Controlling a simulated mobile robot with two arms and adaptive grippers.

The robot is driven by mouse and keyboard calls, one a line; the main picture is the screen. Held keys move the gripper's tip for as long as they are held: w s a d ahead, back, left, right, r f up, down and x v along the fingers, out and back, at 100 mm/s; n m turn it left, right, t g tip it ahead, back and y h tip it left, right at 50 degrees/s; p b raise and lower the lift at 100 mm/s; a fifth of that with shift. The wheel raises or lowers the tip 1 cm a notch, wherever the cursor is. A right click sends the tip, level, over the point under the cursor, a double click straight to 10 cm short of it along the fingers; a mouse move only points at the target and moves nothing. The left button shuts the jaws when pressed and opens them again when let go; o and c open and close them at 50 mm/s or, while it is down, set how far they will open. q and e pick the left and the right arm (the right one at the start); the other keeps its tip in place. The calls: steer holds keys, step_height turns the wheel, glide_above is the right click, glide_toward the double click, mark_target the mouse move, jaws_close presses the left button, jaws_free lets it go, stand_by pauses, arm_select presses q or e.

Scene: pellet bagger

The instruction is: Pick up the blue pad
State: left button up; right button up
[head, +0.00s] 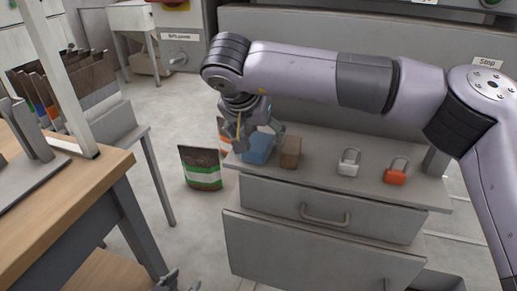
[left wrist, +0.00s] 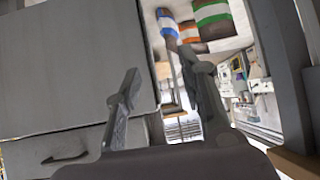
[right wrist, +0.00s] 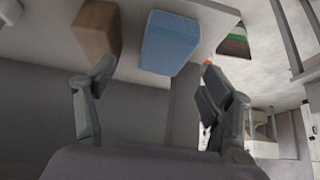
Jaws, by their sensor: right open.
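The blue pad (head: 260,149) is a block at the left end of the grey drawer cabinet's top (head: 325,172), left of a brown block (head: 290,153). My right gripper (head: 257,140) hangs over the pad and partly hides it in the head view. In the right wrist view the pad (right wrist: 170,42) lies beyond the fingertips of the open, empty right gripper (right wrist: 155,75). I cannot tell whether a finger touches it. My left gripper (head: 174,284) shows only at the bottom edge of the head view. In the left wrist view the left gripper (left wrist: 163,75) is open and empty.
A white padlock (head: 348,163) and a red padlock (head: 396,173) stand right of the brown block. A green-striped bag (head: 201,169) stands on the floor left of the cabinet. A wooden-topped bench (head: 65,195) and a rack of bags (head: 75,92) are at left.

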mark_target(259, 141)
steer(key=x, duration=0.3)
steer(key=shift+w+a+f+b, duration=0.2)
steer(key=shift+f+b, duration=0.2)
steer(key=shift+w+d+f, duration=0.1)
steer(key=shift+w+f, duration=0.1)
arm_select(q)
steer(key=w+r+t, duration=0.1)
steer(key=r, duration=0.1)
steer(key=w+d+r+t, duration=0.1)
steer(key=w+r+t, duration=0.1)
steer(key=shift+d+h, duration=0.2)
steer(key=shift+h, duration=0.2)
steer(key=shift+f, duration=0.1)
arm_select(e)
steer(key=shift+c, duration=0.5)
steer(key=c, duration=1.1)
